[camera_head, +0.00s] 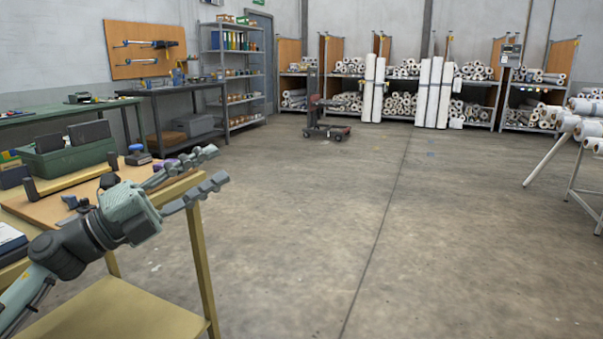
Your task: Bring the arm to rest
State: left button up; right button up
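My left arm comes in from the lower left, and its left gripper (209,170) reaches out over the right edge of the wooden workbench (75,207). The two grey fingers stand apart with a gap between them, and nothing is held in it. The gripper points to the right, toward the open floor. It partly covers the bench's right end and leg. My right gripper does not show in this view.
The bench carries a green crate (62,160) and small tools. A dark table (178,95) and a shelf unit (232,75) stand behind. A trolley (326,120) stands before racks of rolls at the back. The concrete floor (400,230) is clear.

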pick_arm(q)
jog(key=w+a+f+n+t+y, duration=0.2)
jog(key=a+f+n+t+y, duration=0.25)
jog(key=f+n+y, duration=0.35)
jog(key=w+a+f+n+t+y, duration=0.3)
jog(key=a+f+n+y, duration=0.4)
jog(key=n, duration=0.4)
jog(key=s+a+f+n+g+y, duration=0.2)
jog(key=s+f+n+g, duration=0.1)
jog(key=f, duration=0.6)
jog(key=s+a+f+n+g+y, duration=0.1)
jog(key=s+f+n+g+y, duration=0.2)
jog(key=f, duration=0.7)
jog(key=s+d+f+n+g, duration=0.1)
jog(key=s+f+g, duration=0.4)
jog(key=s+f, duration=0.6)
jog(key=s+d+f+n+g+h, duration=0.1)
jog(key=s+f+n+g, duration=0.3)
jog(key=s+f, duration=0.7)
jog(key=s+d+g, duration=0.1)
jog(key=s+g, duration=0.1)
jog(key=s, duration=0.2)
jog(key=shift+d+f, duration=0.3)
jog(key=shift+w, duration=0.1)
jog(key=shift+a, duration=0.1)
jog(key=shift+c, duration=0.5)
